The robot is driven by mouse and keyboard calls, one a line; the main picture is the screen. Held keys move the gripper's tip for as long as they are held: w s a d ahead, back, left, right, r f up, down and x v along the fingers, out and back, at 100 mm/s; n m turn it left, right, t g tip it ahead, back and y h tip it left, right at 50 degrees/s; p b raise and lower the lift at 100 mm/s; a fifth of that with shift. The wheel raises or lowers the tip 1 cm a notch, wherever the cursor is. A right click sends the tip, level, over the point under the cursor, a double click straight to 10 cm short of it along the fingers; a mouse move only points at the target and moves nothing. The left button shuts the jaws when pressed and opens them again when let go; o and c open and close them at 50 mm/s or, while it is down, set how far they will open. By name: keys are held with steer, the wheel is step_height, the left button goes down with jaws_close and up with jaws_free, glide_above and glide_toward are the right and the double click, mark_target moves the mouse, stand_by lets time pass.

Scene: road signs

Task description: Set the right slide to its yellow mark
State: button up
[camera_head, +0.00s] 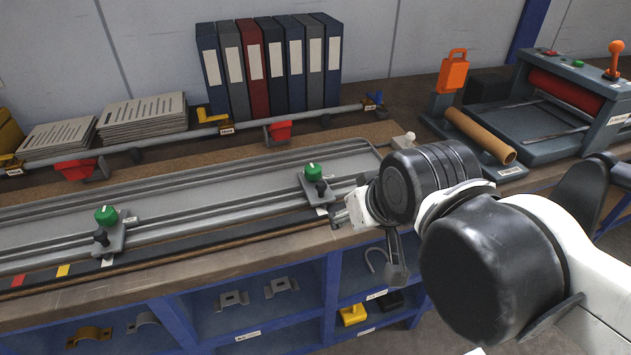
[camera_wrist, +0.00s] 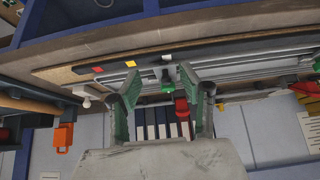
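The right slide (camera_head: 318,190) is a grey carriage with a green knob and a black post, riding on the rails. A white mark (camera_head: 321,211) lies just in front of it. In the wrist view, turned upside down, the slide (camera_wrist: 167,76) shows between the fingertips, with a yellow mark (camera_wrist: 130,63) and a red mark (camera_wrist: 97,69) further left along the strip. In the head view my arm hides these two marks. My gripper (camera_wrist: 158,82) is open, its green fingers spread. Contact with the slide is not visible. The gripper end (camera_head: 352,209) is right of the slide in the head view.
The left slide (camera_head: 108,232) stands near its own white mark, with yellow (camera_head: 63,270) and red (camera_head: 17,281) marks to its left. Binders (camera_head: 268,65) and a rail with red clamps (camera_head: 278,132) stand behind. A cardboard tube (camera_head: 480,135) and roller machine (camera_head: 565,90) are right.

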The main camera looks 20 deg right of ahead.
steer(key=shift+c, duration=1.1)
steer(key=shift+w+r, duration=0.15)
steer(key=shift+r, duration=0.15)
steer(key=shift+c, duration=0.2)
step_height(320, 180, up, 6)
steer(key=m+g+y+p, duration=0.1)
steer(key=m+g+p, duration=0.4)
steer(key=m+p, duration=0.7)
glide_above(322, 182)
steer(key=s+d+p, duration=0.1)
steer(key=s, duration=0.1)
steer(key=shift+n, duration=0.4)
steer(key=x, duration=1.3)
steer(key=shift+s+f, duration=0.1)
steer(key=shift+s, duration=0.15)
jaws_close()
